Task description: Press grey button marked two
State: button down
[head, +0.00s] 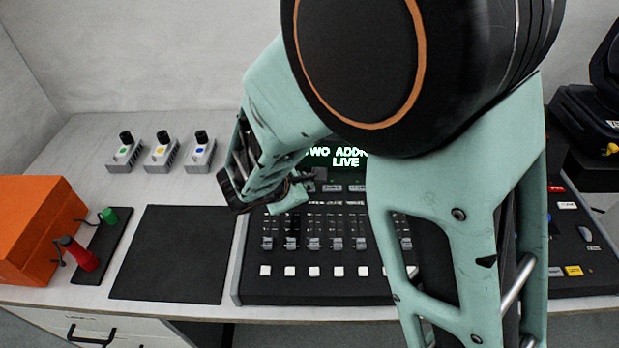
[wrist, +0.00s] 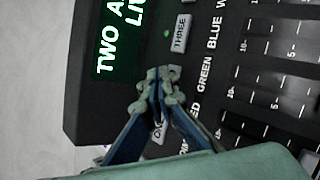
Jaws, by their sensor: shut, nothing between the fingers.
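The black lighting console (head: 310,292) stands on the counter, and its green-lit screen (head: 345,162) shows "TWO" and "LIVE". In the wrist view the screen (wrist: 118,45) is at the upper left. A grey button marked THREE (wrist: 180,33) is in clear view. A grey button marked ONE (wrist: 158,133) shows partly between my fingers. The button marked two cannot be made out; my fingertips cover the place between THREE and ONE. My gripper (wrist: 158,82) is shut and empty, its tips over that button row. Whether they touch the panel I cannot tell.
Faders (head: 315,242) and several white buttons (head: 314,271) lie on the console's front part. A black mat (head: 172,255), an orange box (head: 38,230) and red and green connectors lie to the left. Three small switch boxes (head: 160,153) stand behind. My arm hides the console's right part.

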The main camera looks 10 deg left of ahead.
dwell(0.4)
jog(key=shift+r+p, duration=0.4)
jog(key=shift+r, duration=0.3)
jog(key=shift+r+p, duration=1.8)
jog(key=shift+r, duration=0.75)
